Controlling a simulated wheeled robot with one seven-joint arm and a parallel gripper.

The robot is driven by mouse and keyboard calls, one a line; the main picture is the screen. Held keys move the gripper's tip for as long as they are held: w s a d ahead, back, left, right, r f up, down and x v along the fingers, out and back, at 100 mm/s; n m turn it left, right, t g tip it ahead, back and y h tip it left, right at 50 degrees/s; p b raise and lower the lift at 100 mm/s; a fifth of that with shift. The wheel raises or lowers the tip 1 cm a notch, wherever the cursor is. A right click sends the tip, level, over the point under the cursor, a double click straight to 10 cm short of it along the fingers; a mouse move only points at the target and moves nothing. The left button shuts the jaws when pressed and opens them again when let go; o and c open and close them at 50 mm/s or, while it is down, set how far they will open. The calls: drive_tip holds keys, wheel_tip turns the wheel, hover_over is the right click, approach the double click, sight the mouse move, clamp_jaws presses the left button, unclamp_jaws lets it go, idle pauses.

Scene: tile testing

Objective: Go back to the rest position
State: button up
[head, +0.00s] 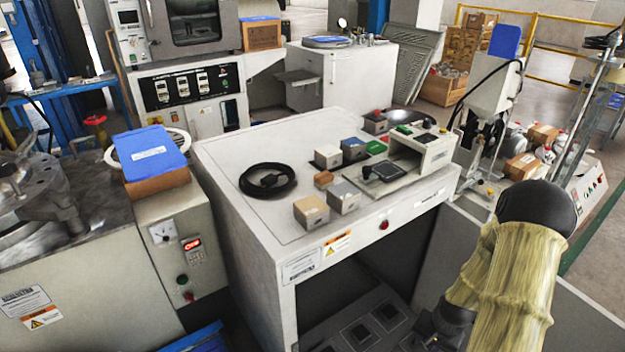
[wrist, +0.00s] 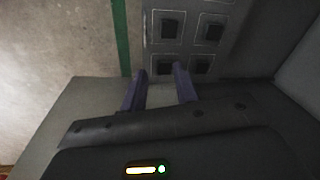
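My gripper (wrist: 160,78) shows in the wrist view with two dark purple-grey fingers standing apart. Nothing is between them, so it is open and empty. Beyond the fingers lies a grey panel with dark square pads (wrist: 209,30). In the head view my arm, in a yellowish sleeve with a dark joint, is at the lower right, in front of and to the right of the white test bench (head: 235,165). The gripper's fingers cannot be made out in the head view.
The bench top holds tile blocks (head: 311,211), a coiled black cable (head: 267,180) and a small tester (head: 424,148). Under it is an open bay with square pads (head: 360,333). A grey stand machine (head: 492,92) is behind my arm. A blue-topped box (head: 150,155) is left.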

drive_tip(key=s+a+r+n, duration=0.25)
drive_tip(key=a+r, duration=0.25)
drive_tip(key=r, duration=0.3)
drive_tip(key=s+a+r+n+t, duration=0.1)
drive_tip(key=s+a+r+n, duration=0.15)
drive_tip(key=a+r, duration=0.4)
drive_tip(key=s+a+r+n, duration=0.2)
drive_tip(key=a+r+n, duration=0.15)
drive_tip(key=r, duration=0.65)
drive_tip(key=w+p+v, duration=0.2)
drive_tip(key=p+v, duration=1)
drive_tip(key=w+r+p+v, duration=0.1)
drive_tip(key=w+p+v, duration=0.2)
drive_tip(key=p+v, duration=0.8)
drive_tip(key=w+a+r+p+v, duration=0.1)
drive_tip(key=w+p+v, duration=0.2)
drive_tip(key=p+v, duration=0.9)
drive_tip(key=shift+s+a+r+m+p, duration=0.15)
drive_tip(key=shift+r+m+p, duration=0.2)
drive_tip(key=shift+p, duration=0.9)
